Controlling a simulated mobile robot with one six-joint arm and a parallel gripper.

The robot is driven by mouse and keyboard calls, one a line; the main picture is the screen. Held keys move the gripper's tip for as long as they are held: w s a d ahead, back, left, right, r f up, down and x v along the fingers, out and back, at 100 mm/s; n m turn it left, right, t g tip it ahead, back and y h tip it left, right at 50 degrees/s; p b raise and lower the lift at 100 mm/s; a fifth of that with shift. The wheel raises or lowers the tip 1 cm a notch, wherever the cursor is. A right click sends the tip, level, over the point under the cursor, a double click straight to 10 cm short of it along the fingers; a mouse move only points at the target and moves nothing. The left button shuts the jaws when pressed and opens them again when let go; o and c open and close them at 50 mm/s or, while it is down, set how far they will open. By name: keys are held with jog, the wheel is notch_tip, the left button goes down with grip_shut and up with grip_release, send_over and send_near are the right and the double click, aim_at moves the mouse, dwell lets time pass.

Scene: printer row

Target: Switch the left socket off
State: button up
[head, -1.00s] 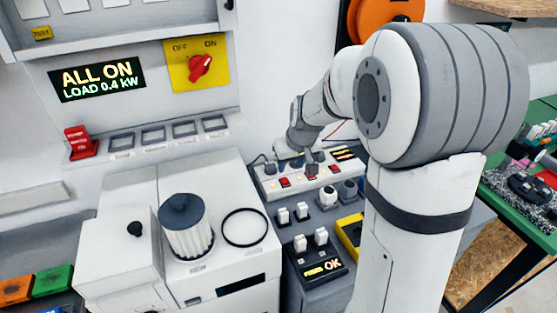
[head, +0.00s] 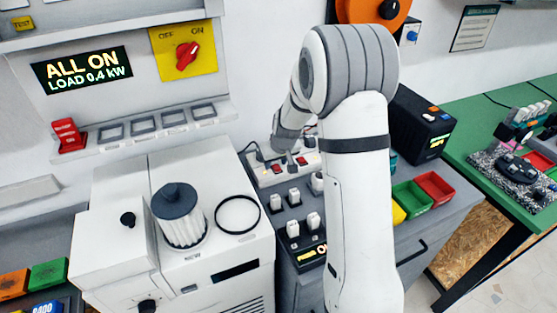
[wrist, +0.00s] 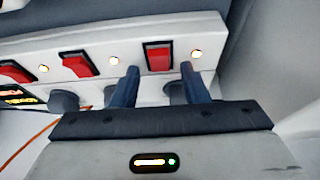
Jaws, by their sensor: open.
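The white socket strip (head: 262,176) lies on the grey bench in the head view, partly hidden behind my arm. Its leftmost visible red switch (head: 277,169) sits near the strip's left end. In the wrist view the strip (wrist: 215,68) crosses the top, with several red switches and lit lamps. A red switch (wrist: 158,55) near its right end there appears between my fingertips, with a lit lamp (wrist: 197,52) beside it. My gripper (wrist: 160,72) is open with nothing held. Whether the fingers touch the strip cannot be told. In the head view the gripper is mostly hidden by my arm.
A display (head: 82,70) reads ALL ON, LOAD 0.4 kW. A red rotary switch (head: 187,55) is beside it. White plugs (head: 293,196) stand in front of the strip. A white machine (head: 120,230) stands left; green (head: 411,196) and red bins (head: 435,186) stand right.

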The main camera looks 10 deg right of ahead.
jog(key=shift+c, duration=0.2)
grip_shut()
jog(key=b, duration=0.3)
jog(key=shift+f+t, duration=0.3)
jog(key=shift+f, duration=0.05)
jog(key=b, duration=0.2)
jog(key=shift+b, duration=0.35)
jog(key=t+b, duration=0.1)
jog(key=b, duration=0.6)
jog(key=t+b, duration=0.2)
jog(key=b, duration=0.4)
jog(key=shift+s+d+y+b, duration=0.15)
jog(key=shift+s+y+b, duration=0.25)
jog(key=shift+s+r+b, duration=0.1)
jog(key=shift+b, duration=0.8)
jog(key=shift+r+t, duration=0.25)
jog(key=shift+t, duration=0.05)
